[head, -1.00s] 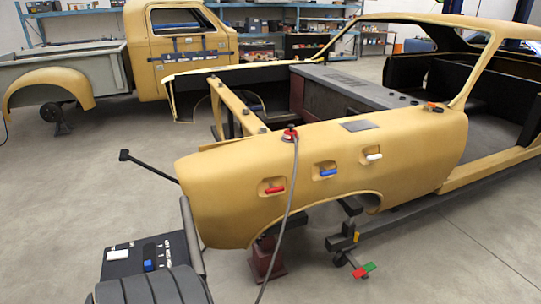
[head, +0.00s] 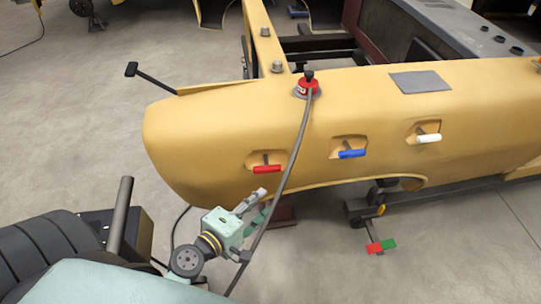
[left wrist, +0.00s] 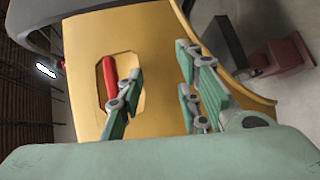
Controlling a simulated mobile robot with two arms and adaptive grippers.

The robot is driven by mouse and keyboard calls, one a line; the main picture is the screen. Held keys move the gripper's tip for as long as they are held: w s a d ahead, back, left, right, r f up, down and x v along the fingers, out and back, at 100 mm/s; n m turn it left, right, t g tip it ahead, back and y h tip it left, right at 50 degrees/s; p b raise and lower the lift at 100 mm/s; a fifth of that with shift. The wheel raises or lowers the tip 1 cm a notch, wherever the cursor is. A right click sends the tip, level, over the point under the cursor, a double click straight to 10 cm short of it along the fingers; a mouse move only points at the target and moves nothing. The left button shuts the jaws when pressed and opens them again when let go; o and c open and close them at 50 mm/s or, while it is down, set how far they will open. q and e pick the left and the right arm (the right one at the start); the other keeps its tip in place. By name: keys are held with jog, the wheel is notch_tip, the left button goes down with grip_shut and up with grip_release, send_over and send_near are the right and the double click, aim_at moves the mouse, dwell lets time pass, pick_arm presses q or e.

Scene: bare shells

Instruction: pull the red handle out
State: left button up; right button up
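The red handle (head: 267,169) is a short bar on a stem in a recess, at the left of the yellow car body's side (head: 215,140). In the left wrist view the red handle (left wrist: 109,75) lies left of both fingers, partly behind the left one. My right gripper is not in view.
A blue handle (head: 351,154) and a white handle (head: 429,138) sit in recesses to the right. A grey cable (head: 290,165) hangs from a red knob (head: 308,88), passing close to the gripper. A black bar (head: 150,78) sticks out at the left.

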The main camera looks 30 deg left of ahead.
aim_at(268, 172)
pick_arm(q)
jog(key=shift+n+t, duration=0.5)
jog(key=shift+t, duration=0.3)
jog(key=w+r, duration=0.1)
jog(key=r, duration=0.1)
jog(key=w+r+p, duration=0.1)
jog(key=r, duration=0.1)
jog(key=w+r, duration=0.1)
jog(key=r, duration=0.1)
jog(key=shift+w+a+r+p, duration=0.1)
jog(key=shift+a+r+p, duration=0.2)
jog(key=shift+p, duration=0.05)
jog(key=w, duration=0.1)
jog(key=w+p, duration=0.1)
jog(key=w+f, duration=0.1)
jog(key=w, duration=0.1)
jog(key=shift+d, duration=0.25)
jog(key=shift+w, duration=0.3)
jog(key=shift+c, duration=0.6)
grip_shut()
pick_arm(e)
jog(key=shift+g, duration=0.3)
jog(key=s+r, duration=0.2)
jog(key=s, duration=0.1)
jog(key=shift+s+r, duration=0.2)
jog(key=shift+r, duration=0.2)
pick_arm(q)
jog(key=shift+f, duration=0.1)
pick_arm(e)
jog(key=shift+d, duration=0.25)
